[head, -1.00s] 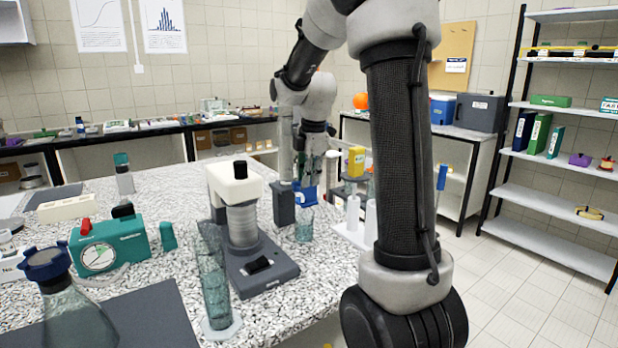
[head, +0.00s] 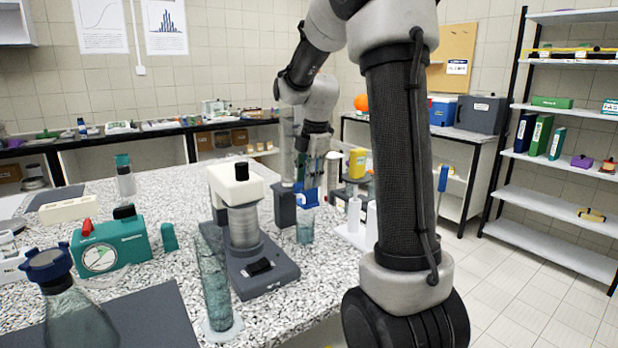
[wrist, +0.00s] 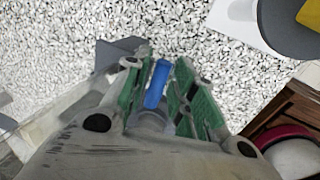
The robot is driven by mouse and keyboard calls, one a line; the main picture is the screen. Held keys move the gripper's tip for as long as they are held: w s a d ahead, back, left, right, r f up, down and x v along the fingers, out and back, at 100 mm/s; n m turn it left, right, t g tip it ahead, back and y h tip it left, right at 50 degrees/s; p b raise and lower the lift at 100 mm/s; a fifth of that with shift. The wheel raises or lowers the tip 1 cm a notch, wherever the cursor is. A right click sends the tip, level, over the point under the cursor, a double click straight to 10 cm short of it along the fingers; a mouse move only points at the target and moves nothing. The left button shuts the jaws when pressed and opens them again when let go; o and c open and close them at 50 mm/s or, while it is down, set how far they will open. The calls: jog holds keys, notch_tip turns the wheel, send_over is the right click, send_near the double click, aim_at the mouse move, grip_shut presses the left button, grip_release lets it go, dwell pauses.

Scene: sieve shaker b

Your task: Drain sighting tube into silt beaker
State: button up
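The sighting tube (head: 287,145) seems to be the clear upright cylinder at the far side of the bench, partly behind my arm. A glass beaker (head: 305,232), likely the silt beaker, stands on the bench below my gripper (head: 309,188). A blue handle (head: 307,199) shows at my fingertips, just above the beaker in the picture. In the wrist view, my gripper (wrist: 163,82) has its green-padded fingers closely on both sides of the blue handle (wrist: 157,84); it appears shut on it. The beaker is not clearly visible there.
A white-topped shaker (head: 240,225) on a grey base stands left of the beaker. A tall glass cylinder (head: 214,285) stands near the front edge.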

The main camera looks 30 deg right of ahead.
dwell(0.3)
jog(key=r, duration=0.4)
jog(key=s+r, duration=0.1)
jog(key=r, duration=0.3)
jog(key=s+r, duration=0.1)
jog(key=r, duration=0.2)
jog(key=shift+s+r, duration=0.2)
jog(key=shift+r, duration=0.2)
jog(key=s+a+f+m, duration=0.2)
jog(key=s+a+m, duration=0.1)
jog(key=s+m, duration=0.3)
jog(key=s+a+f+m+t, duration=0.1)
jog(key=s+a+f+m, duration=0.1)
jog(key=s+m, duration=0.4)
jog(key=s+a+f+m+t, duration=0.1)
jog(key=s+a+f+m, duration=0.2)
jog(key=s, duration=0.9)
jog(key=shift+s+a+f+m, duration=0.1)
jog(key=shift+a+f+m, duration=0.1)
jog(key=shift+m, duration=0.7)
jog(key=shift+s+a+f+m, duration=0.1)
jog(key=shift+f+m, duration=0.1)
jog(key=shift+m, duration=0.7)
